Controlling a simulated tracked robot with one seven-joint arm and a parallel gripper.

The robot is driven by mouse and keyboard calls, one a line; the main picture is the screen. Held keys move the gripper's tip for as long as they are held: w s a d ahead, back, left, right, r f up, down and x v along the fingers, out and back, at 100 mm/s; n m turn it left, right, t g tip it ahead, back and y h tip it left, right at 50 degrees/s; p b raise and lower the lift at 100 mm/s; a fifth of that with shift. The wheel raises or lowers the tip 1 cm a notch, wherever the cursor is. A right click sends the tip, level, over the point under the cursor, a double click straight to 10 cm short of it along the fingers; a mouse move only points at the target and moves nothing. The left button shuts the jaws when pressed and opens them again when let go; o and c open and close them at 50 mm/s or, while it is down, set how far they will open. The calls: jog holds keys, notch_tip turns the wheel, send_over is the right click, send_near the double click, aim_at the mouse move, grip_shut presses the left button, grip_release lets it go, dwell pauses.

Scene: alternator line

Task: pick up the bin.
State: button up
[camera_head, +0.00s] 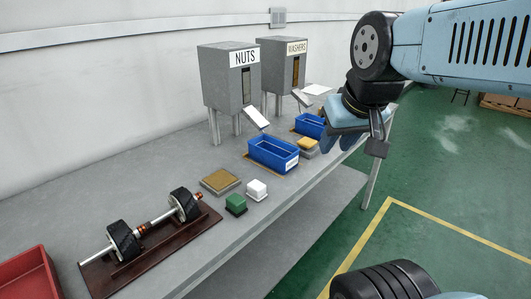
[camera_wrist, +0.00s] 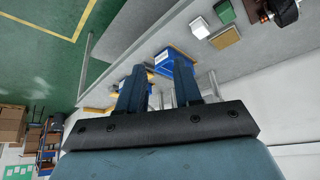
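A blue bin (camera_head: 273,155) with a white label stands on the grey bench below the NUTS dispenser. A second blue bin (camera_head: 310,125) stands farther back below the WASHERS dispenser. My gripper (camera_head: 338,142) hangs in the air near the bench's front edge, to the right of both bins and apart from them in the picture. In the wrist view the gripper (camera_wrist: 160,88) has its two fingers apart with nothing held. A labelled blue bin (camera_wrist: 163,69) shows beyond the fingers, partly covered by the right one.
The NUTS dispenser (camera_head: 230,80) and WASHERS dispenser (camera_head: 284,68) stand behind the bins. A green block (camera_head: 236,203), white block (camera_head: 257,189) and rotor shaft assembly (camera_head: 150,228) lie nearer. A red tray (camera_head: 27,275) is at lower left. Green floor (camera_head: 440,210) is open to the right.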

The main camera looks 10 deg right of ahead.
jog(key=w+d+f+n+t, duration=0.15)
jog(key=w+d, duration=0.25)
jog(key=w, duration=0.5)
jog(key=w+d+f+n+t, duration=0.1)
jog(key=w+d+f+t, duration=0.15)
jog(key=w+d, duration=0.45)
jog(key=w+d+f+n+t, duration=0.1)
jog(key=w+d+f+t, duration=0.1)
jog(key=w, duration=0.9)
notch_tip(320, 180, down, 12)
jog(key=w+a+n+y, duration=0.2)
jog(key=a+n+y, duration=0.15)
jog(key=y, duration=0.45)
jog(key=shift+g, duration=0.3)
jog(key=x, duration=0.8)
jog(key=shift+w+d+r, duration=0.15)
jog(key=shift+d, duration=0.1)
jog(key=shift+x, duration=2.6)
jog(key=shift+a, duration=0.15)
grip_shut()
